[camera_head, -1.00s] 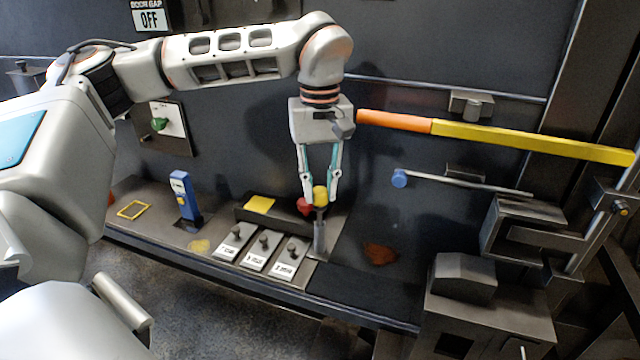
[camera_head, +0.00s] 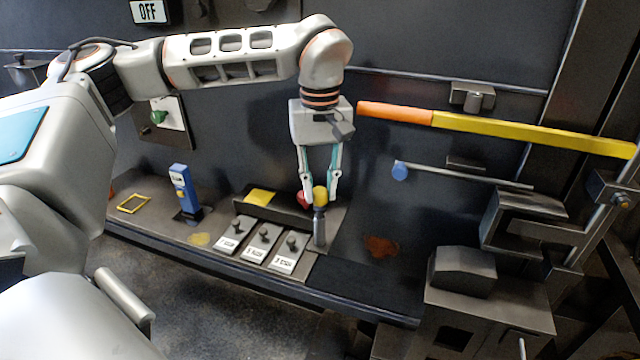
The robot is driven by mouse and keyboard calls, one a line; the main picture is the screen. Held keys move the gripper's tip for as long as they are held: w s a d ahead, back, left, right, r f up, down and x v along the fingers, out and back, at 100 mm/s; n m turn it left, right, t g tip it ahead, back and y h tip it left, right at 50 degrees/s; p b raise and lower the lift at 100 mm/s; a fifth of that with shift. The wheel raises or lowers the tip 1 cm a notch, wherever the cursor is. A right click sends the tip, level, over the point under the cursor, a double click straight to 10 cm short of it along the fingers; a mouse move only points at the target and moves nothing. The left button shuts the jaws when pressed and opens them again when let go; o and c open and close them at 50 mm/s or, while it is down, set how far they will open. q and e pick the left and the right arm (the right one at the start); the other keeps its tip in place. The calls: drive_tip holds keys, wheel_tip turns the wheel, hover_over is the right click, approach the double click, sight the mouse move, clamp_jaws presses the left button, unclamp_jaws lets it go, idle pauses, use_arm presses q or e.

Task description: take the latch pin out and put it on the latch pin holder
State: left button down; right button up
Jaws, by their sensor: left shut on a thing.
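My left gripper (camera_head: 320,198) points down in the middle of the view, its two fingers shut on the yellow head of a pin, which I take as the latch pin (camera_head: 320,194). The pin is upright, with its head between the fingertips. Directly below it a grey upright post (camera_head: 319,232), possibly the latch pin holder, stands at the right end of the switch panel. The pin's lower part meets or enters the post; I cannot tell how deep. My right gripper is not in view.
A red knob (camera_head: 303,200) is just left of the pin. Several labelled switches (camera_head: 262,243) lie in front. A blue device (camera_head: 184,190) stands left on the ledge.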

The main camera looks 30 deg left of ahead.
use_arm(q)
drive_tip(key=shift+f, duration=1.1)
idle(0.3)
drive_tip(key=c, duration=1.7)
unclamp_jaws()
drive_tip(key=shift+c, duration=0.4)
drive_tip(key=shift+r+p, duration=0.6)
drive_tip(key=shift+r, duration=2.95)
